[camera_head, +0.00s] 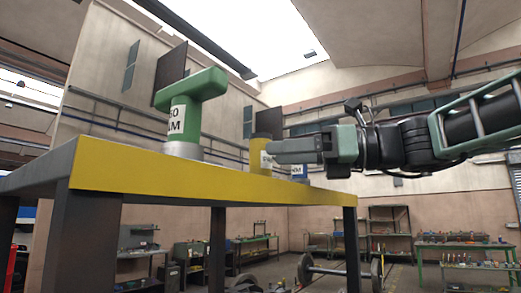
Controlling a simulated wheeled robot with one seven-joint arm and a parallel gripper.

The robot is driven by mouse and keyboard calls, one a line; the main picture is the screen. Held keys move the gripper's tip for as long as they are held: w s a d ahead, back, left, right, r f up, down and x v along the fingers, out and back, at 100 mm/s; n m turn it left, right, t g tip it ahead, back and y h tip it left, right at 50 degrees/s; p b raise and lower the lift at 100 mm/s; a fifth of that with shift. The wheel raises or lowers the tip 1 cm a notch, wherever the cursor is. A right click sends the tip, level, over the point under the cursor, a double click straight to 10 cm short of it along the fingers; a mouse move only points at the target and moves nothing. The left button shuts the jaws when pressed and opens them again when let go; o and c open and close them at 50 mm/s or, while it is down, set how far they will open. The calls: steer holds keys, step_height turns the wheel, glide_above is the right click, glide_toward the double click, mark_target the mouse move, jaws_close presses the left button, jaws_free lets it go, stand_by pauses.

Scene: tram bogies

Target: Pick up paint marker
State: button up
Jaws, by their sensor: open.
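I cannot make out a paint marker for certain. The camera looks from below the tabletop, so small things lying on it are hidden.
A green T-shaped tool (201,97) with a white label stands upright near the left end of the yellow-edged table (130,172). A smaller labelled object (298,170) stands behind my gripper. Workbenches (465,250), shelves (388,225) and a wheelset (340,271) are farther back.

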mark_target(251, 159)
steer(key=shift+w+f+p+x, duration=0.15)
steer(key=shift+p+x, duration=0.45)
steer(key=shift+x, duration=0.55)
steer(key=shift+w+f+p+x, duration=0.1)
steer(key=shift+p+x, duration=0.55)
steer(key=shift+x, duration=0.5)
steer(key=shift+w+f+p+x, duration=0.15)
steer(key=shift+p+x, duration=0.45)
steer(key=shift+x, duration=0.55)
steer(key=shift+d, duration=0.15)
steer(key=c, duration=1.1)
steer(key=shift+r, duration=0.15)
